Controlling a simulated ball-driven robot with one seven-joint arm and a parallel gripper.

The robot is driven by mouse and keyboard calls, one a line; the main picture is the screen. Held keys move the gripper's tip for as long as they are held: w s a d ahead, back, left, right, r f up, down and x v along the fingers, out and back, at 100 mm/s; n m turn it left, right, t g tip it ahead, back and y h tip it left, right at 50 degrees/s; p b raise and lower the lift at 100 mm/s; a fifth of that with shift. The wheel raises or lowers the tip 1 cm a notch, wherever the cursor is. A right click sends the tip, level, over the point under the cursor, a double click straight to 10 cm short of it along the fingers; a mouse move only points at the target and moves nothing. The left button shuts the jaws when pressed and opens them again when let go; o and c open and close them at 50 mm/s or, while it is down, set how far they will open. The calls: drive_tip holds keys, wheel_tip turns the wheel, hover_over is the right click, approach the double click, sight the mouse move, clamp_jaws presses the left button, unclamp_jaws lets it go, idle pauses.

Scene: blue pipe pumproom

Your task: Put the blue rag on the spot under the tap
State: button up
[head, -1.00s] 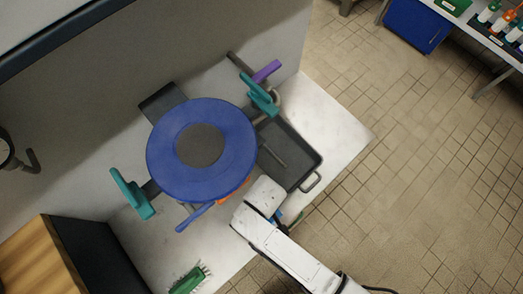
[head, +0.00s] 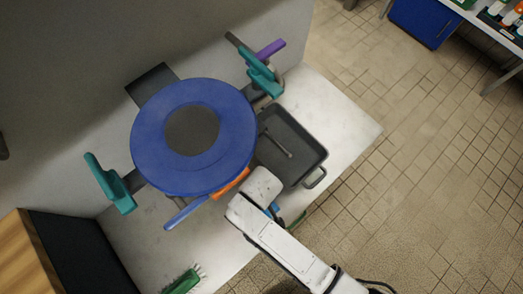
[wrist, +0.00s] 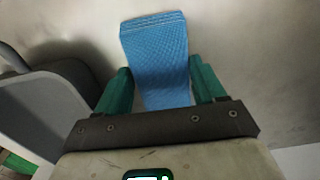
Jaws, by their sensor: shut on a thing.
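The blue rag (wrist: 157,62) is a folded, textured blue strip in the wrist view. My gripper (wrist: 161,88) is shut on it, with a green finger on each side, and the rag extends beyond the fingertips over a pale surface. In the head view my white wrist hides most of the gripper; only a small blue patch shows beside it. A purple lever (head: 270,49) on a pipe, possibly the tap, is at the upper middle by the wall. I cannot make out a marked spot under it.
A large blue round drum or wheel (head: 226,120) with teal handles stands on the white counter (head: 345,118). A dark tray (head: 306,135) lies right of it, near my wrist. A green brush (head: 183,283) is at the front. Tiled floor (head: 420,160) is open at right.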

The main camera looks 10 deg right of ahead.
drive_tip(key=o, duration=0.6)
drive_tip(key=shift+f, duration=0.1)
drive_tip(key=o, duration=0.4)
